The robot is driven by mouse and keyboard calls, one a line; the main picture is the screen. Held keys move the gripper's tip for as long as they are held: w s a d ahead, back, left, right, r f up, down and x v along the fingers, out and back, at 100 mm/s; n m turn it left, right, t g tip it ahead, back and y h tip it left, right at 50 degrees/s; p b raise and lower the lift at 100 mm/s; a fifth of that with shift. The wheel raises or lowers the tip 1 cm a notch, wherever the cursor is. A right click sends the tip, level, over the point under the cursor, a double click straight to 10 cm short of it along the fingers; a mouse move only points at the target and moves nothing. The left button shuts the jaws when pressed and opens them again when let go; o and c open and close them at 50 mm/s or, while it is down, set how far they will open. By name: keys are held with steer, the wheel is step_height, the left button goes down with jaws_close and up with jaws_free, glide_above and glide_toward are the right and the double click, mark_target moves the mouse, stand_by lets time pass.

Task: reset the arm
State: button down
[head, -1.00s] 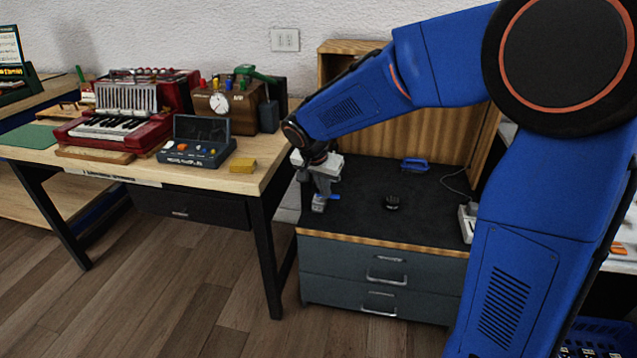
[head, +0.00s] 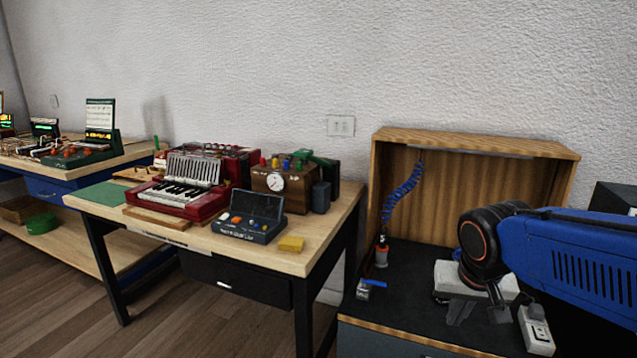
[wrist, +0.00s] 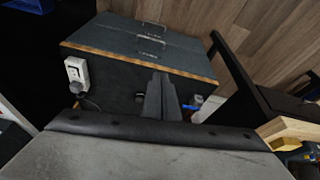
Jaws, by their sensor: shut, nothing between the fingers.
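My gripper (head: 457,313) is over the dark top of the drawer cabinet (head: 415,265), at the right of the head view. Its grey fingers are shut with nothing between them. They point down toward the cabinet top in the wrist view (wrist: 160,93). My blue arm reaches in from the right edge of the head view. I cannot tell the exact height of the fingertips above the top.
A small blue-and-grey item (head: 366,288) and a red-orange bottle (head: 381,252) stand left of my gripper. A white socket block (head: 536,330) is right of it. A wooden hutch (head: 475,143) rises behind. The accordion bench (head: 285,262) is left.

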steer(key=s+n, duration=0.1)
steer(key=s, duration=0.4)
steer(key=s+d+f+n+t, duration=0.1)
steer(key=s, duration=0.5)
steer(key=shift+s+d+f+n+y, duration=0.15)
steer(key=shift+d+f+n+y, duration=0.15)
steer(key=shift+n+y, duration=0.1)
